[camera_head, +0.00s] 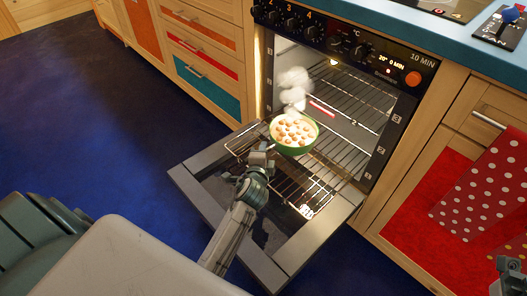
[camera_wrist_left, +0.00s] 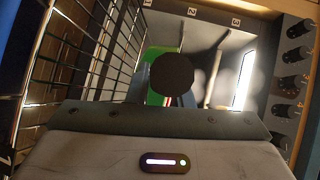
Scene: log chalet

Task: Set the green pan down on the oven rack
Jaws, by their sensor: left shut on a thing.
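The green pan (camera_head: 298,150), full of pale food with round brown pieces, is at the open oven, over the pulled-out wire oven rack (camera_head: 318,180). White steam rises from it. My left gripper (camera_head: 264,152) is shut on the pan at its near left side. In the left wrist view, part of the green pan (camera_wrist_left: 153,62) shows behind a dark round shape, with rack wires (camera_wrist_left: 75,60) to the left. I cannot tell whether the pan touches the rack. My right gripper (camera_head: 510,272) is only partly in view at the lower right corner.
The oven door (camera_head: 200,182) is folded down below the rack. Another rack (camera_head: 350,90) is higher inside the lit oven. Control knobs (camera_head: 290,20) are above the opening. A red dotted towel (camera_head: 485,190) hangs at the right. The blue floor at left is clear.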

